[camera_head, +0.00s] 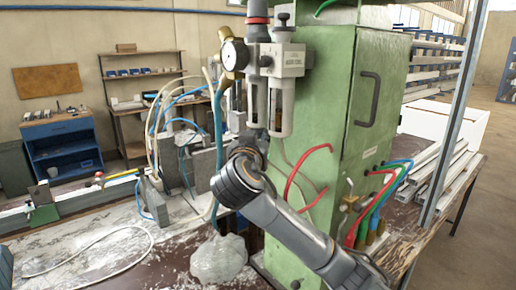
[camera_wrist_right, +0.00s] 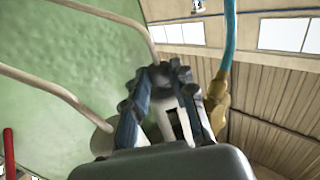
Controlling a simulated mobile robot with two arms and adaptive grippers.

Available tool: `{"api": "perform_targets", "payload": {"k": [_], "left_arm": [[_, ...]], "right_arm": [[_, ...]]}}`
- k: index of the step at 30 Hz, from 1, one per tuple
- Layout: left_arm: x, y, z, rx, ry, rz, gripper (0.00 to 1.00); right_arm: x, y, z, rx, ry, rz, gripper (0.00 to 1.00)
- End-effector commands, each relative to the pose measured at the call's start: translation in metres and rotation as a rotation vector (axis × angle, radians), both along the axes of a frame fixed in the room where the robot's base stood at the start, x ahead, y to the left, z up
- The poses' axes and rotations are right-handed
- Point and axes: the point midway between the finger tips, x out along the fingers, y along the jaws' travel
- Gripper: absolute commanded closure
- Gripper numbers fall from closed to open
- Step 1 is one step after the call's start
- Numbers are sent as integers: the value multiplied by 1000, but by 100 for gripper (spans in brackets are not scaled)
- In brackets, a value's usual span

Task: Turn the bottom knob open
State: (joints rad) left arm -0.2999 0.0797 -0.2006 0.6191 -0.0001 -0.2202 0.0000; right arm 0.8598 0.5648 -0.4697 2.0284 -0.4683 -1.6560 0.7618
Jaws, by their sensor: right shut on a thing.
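The air-service unit hangs on the green cabinet (camera_head: 330,95). It has a round gauge (camera_head: 234,54), a red-and-black top knob (camera_head: 257,22) and two pale bowls, a left one (camera_head: 256,104) and a right one (camera_head: 281,112). My right gripper (camera_head: 248,150) is below the left bowl, its arm rising from the lower right. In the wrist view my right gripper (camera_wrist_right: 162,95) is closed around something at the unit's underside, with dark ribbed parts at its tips. The bottom knob is mostly hidden by the fingers, so its turn position cannot be told. My left gripper is not in view.
A teal hose (camera_head: 217,150) runs down just left of my right gripper. Red hoses (camera_head: 302,178) loop close to my forearm. A crumpled pale bag (camera_head: 219,259) lies on the bench below. Grey clamp blocks (camera_head: 180,165) stand to the left.

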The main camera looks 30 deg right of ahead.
Motion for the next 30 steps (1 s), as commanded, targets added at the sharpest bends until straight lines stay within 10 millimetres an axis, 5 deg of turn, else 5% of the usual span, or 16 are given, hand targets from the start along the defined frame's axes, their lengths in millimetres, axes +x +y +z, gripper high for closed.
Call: {"api": "perform_targets", "payload": {"k": [18,30], "left_arm": [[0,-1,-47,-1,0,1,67],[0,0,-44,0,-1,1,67]], "right_arm": [[13,10,-3,-2,7,-561,100],[20,10,3,-5,5,-881,100]]}}
